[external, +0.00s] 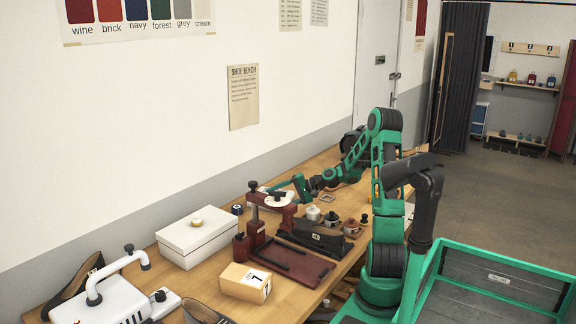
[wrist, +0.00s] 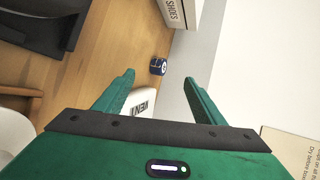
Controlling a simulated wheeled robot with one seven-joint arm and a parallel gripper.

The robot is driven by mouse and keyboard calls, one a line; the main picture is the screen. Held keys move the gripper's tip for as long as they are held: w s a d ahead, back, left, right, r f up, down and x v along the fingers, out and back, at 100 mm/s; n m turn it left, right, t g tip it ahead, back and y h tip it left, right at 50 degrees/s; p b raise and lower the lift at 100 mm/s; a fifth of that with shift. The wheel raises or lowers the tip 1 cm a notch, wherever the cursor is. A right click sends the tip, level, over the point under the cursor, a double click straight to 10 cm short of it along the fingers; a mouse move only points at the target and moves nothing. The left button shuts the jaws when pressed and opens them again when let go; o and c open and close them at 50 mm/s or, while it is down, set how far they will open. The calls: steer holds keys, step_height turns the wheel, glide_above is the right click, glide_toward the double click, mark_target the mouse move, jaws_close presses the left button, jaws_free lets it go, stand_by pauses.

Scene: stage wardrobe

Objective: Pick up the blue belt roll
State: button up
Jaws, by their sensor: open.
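The blue belt roll (wrist: 158,67) is a small dark blue cylinder with a pale end, standing on the wooden bench near the wall. In the external view the roll (external: 237,209) is beside the white lidded box. My gripper (wrist: 159,80) is open and empty. In the wrist view the roll appears between and beyond the two green fingertips, apart from them. In the external view my gripper (external: 278,187) is above the bench, to the right of the roll and near the red press, with its fingers pointing left.
A white box (external: 196,238), a red press (external: 262,203) and a small tan box (external: 246,282) stand around the roll. The wall (wrist: 233,60) runs close behind the roll.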

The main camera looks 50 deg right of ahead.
mark_target(237, 211)
steer(key=w+a+f+m, duration=0.1)
steer(key=w+m, duration=0.1)
steer(key=m, duration=0.3)
steer(key=w+a+f+m+t+h, duration=0.1)
steer(key=w+m, duration=0.1)
steer(key=m, duration=0.3)
steer(key=w+a+f+m+h, duration=0.1)
steer(key=w+m, duration=0.1)
steer(key=m, duration=0.3)
steer(key=shift+w+a+t, duration=0.2)
steer(key=shift+w+t, duration=0.1)
steer(key=shift+w, duration=0.1)
steer(key=m, duration=0.1)
steer(key=w+m, duration=0.1)
steer(key=m, duration=0.1)
steer(key=a+m+h, duration=0.1)
steer(key=shift+w+f+m, duration=0.3)
steer(key=shift+f+m, duration=0.1)
steer(key=x, duration=1.1)
steer(key=shift+a+r, duration=0.1)
steer(key=shift+r, duration=0.15)
steer(key=c, duration=1.2)
